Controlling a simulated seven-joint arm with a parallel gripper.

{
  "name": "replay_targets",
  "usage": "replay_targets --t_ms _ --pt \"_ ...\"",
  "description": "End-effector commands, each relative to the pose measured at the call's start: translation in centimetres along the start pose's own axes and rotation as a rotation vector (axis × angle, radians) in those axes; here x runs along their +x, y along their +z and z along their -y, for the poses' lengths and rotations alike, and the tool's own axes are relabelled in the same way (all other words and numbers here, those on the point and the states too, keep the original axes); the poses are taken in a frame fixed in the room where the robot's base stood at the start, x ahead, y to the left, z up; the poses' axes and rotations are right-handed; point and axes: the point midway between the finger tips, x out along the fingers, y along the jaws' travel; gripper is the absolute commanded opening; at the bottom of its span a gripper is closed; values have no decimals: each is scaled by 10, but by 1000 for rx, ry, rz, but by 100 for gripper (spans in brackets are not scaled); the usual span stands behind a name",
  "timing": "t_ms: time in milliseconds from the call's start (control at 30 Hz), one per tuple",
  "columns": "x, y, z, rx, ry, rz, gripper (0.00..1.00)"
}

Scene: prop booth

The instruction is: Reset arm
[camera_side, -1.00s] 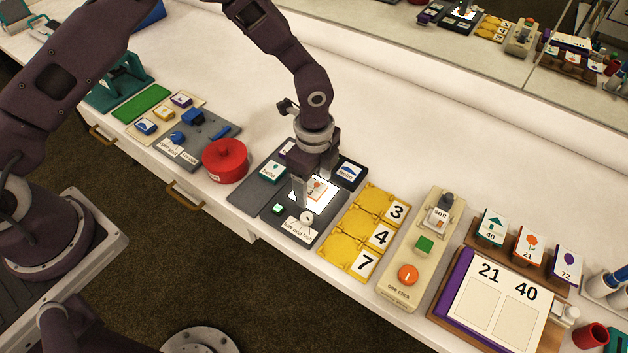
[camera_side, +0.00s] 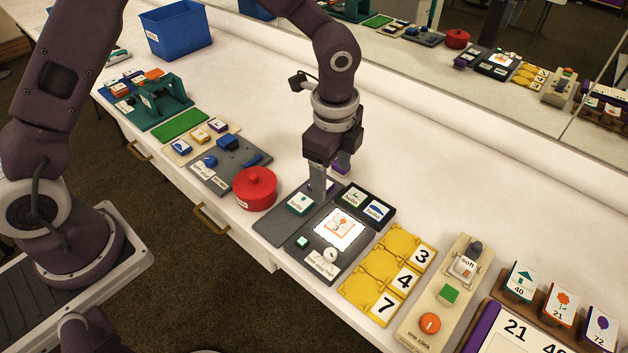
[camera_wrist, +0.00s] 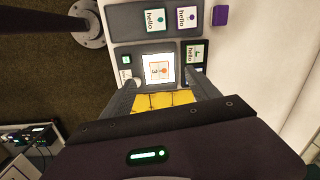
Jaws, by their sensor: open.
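My gripper (camera_side: 330,180) is open with nothing between its fingers. In the side view it hangs above the back edge of the dark device with a lit screen (camera_side: 323,240). The screen shows an orange flower card picture and a 3. In the wrist view the two open fingers (camera_wrist: 162,90) frame the lower part of the screen (camera_wrist: 159,70). Cards reading "hello" (camera_wrist: 155,20) lie on the grey pad beyond. A small purple block (camera_wrist: 220,15) sits beside the pad; in the side view a finger partly hides it.
A red lidded pot (camera_side: 255,188) stands left of the device. Yellow number tiles (camera_side: 379,262) and a beige button board (camera_side: 440,305) lie to the right. A blue bin (camera_side: 175,30) stands at the back left. The white counter (camera_side: 460,190) behind is clear.

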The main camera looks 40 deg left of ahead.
Motion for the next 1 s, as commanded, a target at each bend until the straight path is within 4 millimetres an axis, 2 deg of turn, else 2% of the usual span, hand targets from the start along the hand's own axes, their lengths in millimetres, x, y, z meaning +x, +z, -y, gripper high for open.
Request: replay_targets --t_ms 33,133,200,300,333,400,500,600,700,1000 --pt "-36 18 -2 -93 -51 9 70" --pt "-100 59 -24 -340 -132 11 70" --pt "-139 86 -47 -528 -188 -12 70" --pt "-180 120 -93 -810 -252 -81 70" --pt "-188 128 -108 -892 -266 -109 70" --pt "-199 143 -140 -1067 -286 -181 70" --pt "-204 154 -176 -1255 -292 -283 70" --pt "-202 157 -197 -1364 -284 -351 70" --pt "-201 158 -205 -1406 -278 -380 70" --pt "-201 158 -205 -1407 -278 -380 70"
